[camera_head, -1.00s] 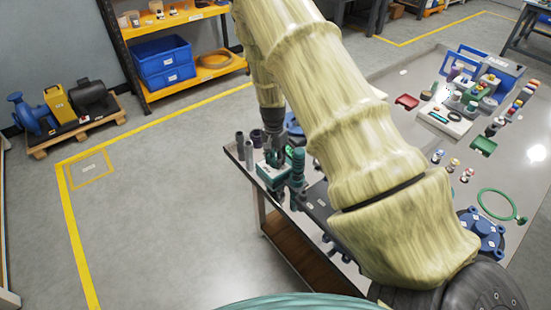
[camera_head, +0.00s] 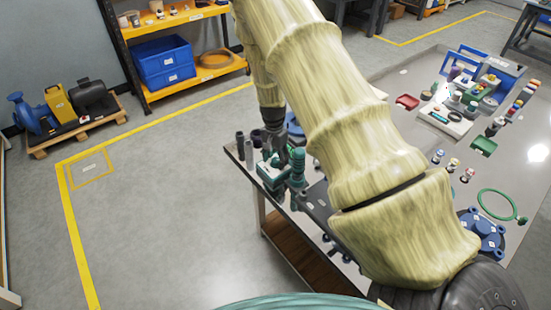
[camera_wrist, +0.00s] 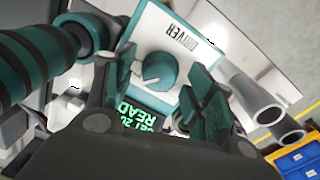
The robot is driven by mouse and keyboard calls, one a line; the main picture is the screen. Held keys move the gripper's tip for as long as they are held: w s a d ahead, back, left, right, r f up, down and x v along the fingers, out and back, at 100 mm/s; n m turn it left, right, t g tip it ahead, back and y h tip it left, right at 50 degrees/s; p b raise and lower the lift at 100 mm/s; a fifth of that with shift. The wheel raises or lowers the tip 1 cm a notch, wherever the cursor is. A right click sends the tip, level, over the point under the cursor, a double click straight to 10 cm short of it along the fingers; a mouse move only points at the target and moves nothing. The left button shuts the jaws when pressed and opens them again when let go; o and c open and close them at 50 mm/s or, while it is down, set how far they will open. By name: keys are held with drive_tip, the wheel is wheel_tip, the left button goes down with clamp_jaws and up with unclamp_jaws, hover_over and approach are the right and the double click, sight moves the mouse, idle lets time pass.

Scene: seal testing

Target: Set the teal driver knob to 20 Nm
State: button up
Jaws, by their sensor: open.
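The teal driver knob (camera_wrist: 156,72) sits on the white, teal-edged driver box (camera_wrist: 185,50), beside the printed word DRIVER. A light pointer mark shows on the knob. My gripper (camera_wrist: 165,90) is open, with one finger on each side of the knob; I cannot tell whether either touches it. The box's dark display (camera_wrist: 137,118) shows green upside-down text, seemingly "SET 20" and "READ", partly hidden by my gripper. In the head view, my gripper (camera_head: 274,160) is low over the driver box (camera_head: 268,178) at the table's near left corner and hides the knob.
A dark green ribbed handle (camera_wrist: 35,65) stands close beside the box; it also shows in the head view (camera_head: 299,162). Grey cylinders (camera_wrist: 255,100) stand on the other side. The table (camera_head: 455,190) holds a green ring (camera_head: 480,202) and several small parts farther right.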

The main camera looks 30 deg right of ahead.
sight(274, 159)
wheel_tip(274, 159, up, 12)
drive_tip(key=shift+w, duration=0.25)
idle(0.3)
drive_tip(key=shift+a, duration=0.15)
